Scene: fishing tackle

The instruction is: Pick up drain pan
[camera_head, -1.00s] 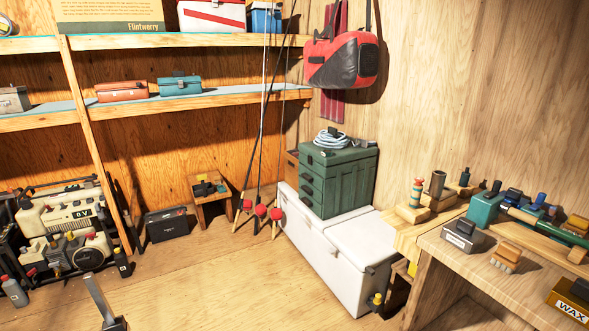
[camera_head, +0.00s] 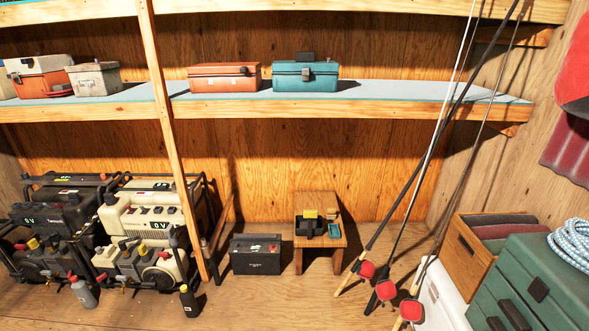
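A small black open container (camera_head: 308,230), which looks like the drain pan, sits on a low wooden stool (camera_head: 328,243) against the back wall. A yellow piece (camera_head: 310,214) shows at its back, and a small teal item (camera_head: 334,230) lies to its right. What is inside the container is too small to tell. Neither of my grippers shows in the head view.
A black battery-like box (camera_head: 256,254) stands on the floor left of the stool. Fishing rods (camera_head: 402,215) lean close on its right. Generators (camera_head: 145,235) and bottles (camera_head: 84,292) stand at left. A shelf (camera_head: 330,110) runs above. The floor before the stool (camera_head: 290,300) is clear.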

